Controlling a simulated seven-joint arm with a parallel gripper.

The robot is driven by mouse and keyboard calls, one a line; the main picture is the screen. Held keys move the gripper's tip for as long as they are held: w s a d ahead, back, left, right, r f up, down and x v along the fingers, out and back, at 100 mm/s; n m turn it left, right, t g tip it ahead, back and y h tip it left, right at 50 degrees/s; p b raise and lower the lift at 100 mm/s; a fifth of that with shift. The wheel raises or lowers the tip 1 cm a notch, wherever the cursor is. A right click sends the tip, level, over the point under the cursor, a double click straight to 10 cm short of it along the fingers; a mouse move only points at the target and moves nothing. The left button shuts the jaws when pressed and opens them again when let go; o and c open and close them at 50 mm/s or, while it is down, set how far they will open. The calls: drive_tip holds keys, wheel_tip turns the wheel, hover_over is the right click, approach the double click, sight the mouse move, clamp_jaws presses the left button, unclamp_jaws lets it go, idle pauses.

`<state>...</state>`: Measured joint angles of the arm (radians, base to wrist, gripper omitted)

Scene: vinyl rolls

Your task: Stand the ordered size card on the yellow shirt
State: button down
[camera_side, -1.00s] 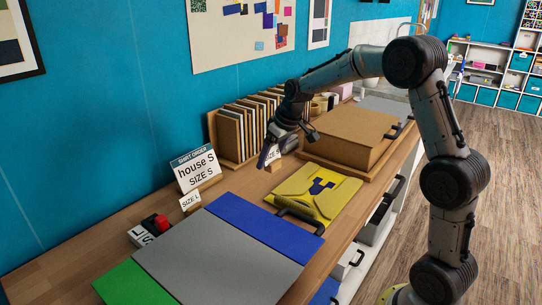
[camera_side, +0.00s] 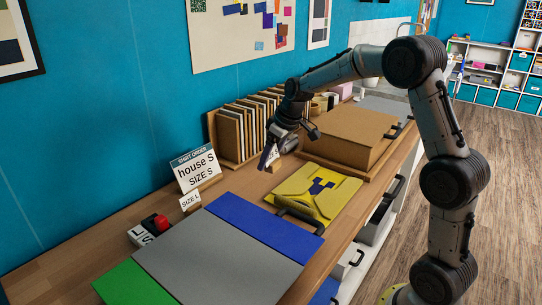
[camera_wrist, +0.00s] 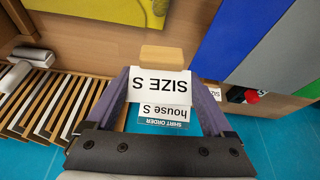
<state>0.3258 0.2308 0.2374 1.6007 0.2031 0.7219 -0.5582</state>
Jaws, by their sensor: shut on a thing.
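The size S card, white on a small wooden block, is upside down to my view in the wrist view (camera_wrist: 160,86) and sits between my gripper's fingers (camera_wrist: 165,100). My gripper, also in the side view (camera_side: 270,157), is shut on this card, above the counter behind the yellow shirt. The card is mostly hidden there. The folded yellow shirt (camera_side: 312,194) with a dark blue print lies on the counter in front of my gripper; its edge shows in the wrist view (camera_wrist: 85,8). The order sign (camera_side: 195,168) reads "house S, SIZE S". The size L card (camera_side: 190,201) stands in front of it.
A wooden rack of upright frames (camera_side: 240,135) stands behind my gripper by the wall. A brown box (camera_side: 350,135) is to the right of it. A grey press plate (camera_side: 215,250), blue and green sheets, and a red button (camera_side: 160,222) lie toward the front left.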

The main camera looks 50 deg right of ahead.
drive_tip(key=s+d, duration=0.3)
drive_tip(key=d, duration=0.5)
drive_tip(key=s+d+m, duration=0.1)
drive_tip(key=s+d, duration=0.3)
drive_tip(key=d, duration=0.4)
drive_tip(key=shift+s+f+m, duration=0.2)
drive_tip(key=shift+m, duration=0.1)
drive_tip(key=shift+f, duration=3.5)
drive_tip(key=shift+f, duration=0.1)
drive_tip(key=shift+f, duration=0.4)
drive_tip(key=shift+f, duration=0.2)
drive_tip(key=shift+f, duration=0.5)
drive_tip(key=shift+f, duration=0.2)
